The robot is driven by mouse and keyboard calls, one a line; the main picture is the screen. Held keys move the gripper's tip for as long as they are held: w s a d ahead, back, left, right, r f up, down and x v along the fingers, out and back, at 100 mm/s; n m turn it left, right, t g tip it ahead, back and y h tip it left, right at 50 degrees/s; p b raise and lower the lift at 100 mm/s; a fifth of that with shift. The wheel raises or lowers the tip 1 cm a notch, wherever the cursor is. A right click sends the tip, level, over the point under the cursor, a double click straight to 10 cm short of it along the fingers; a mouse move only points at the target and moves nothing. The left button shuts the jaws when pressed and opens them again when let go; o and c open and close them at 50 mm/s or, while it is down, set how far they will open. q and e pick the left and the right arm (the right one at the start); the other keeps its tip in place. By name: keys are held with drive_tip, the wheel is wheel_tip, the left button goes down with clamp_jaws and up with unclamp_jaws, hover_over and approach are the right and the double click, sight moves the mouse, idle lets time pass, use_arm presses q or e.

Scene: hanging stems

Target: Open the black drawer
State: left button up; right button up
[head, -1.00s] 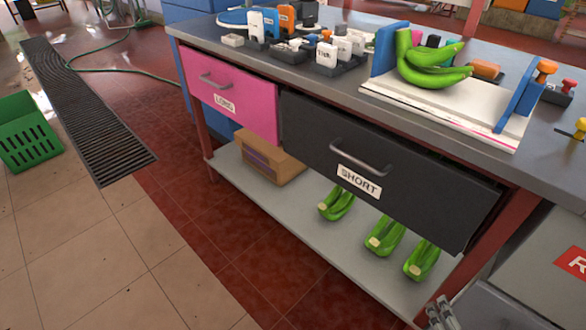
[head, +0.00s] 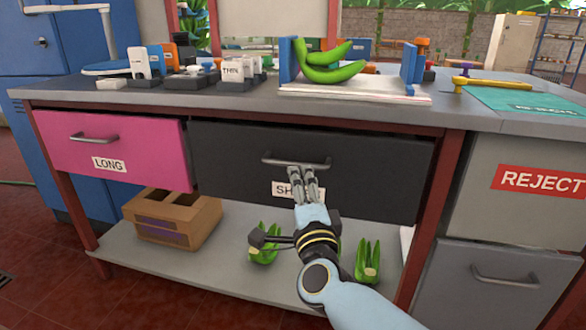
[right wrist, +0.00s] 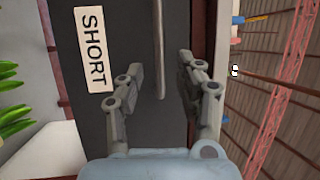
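The black drawer (head: 380,172) with a grey bar handle (head: 296,161) and a SHORT label (head: 283,188) is under the table top and looks closed. My right gripper (head: 302,172) is at the handle, hiding part of the label. In the right wrist view, the gripper (right wrist: 160,72) is open, with one finger on each side of the handle bar (right wrist: 159,40) as pictured. The fingers do not visibly squeeze the bar; how deep it lies between them is hard to tell. The drawer front (right wrist: 130,25) lies behind them. My left gripper is not in view.
A pink LONG drawer (head: 150,150) is to the left, a grey REJECT cabinet (head: 520,215) to the right. More bananas (head: 330,72) rest in a holder on top.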

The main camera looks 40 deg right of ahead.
sight(297, 162)
drive_tip(key=x, duration=0.6)
drive_tip(key=shift+w+d, duration=0.2)
drive_tip(key=shift+w, duration=0.1)
drive_tip(key=shift+c, duration=0.2)
clamp_jaws()
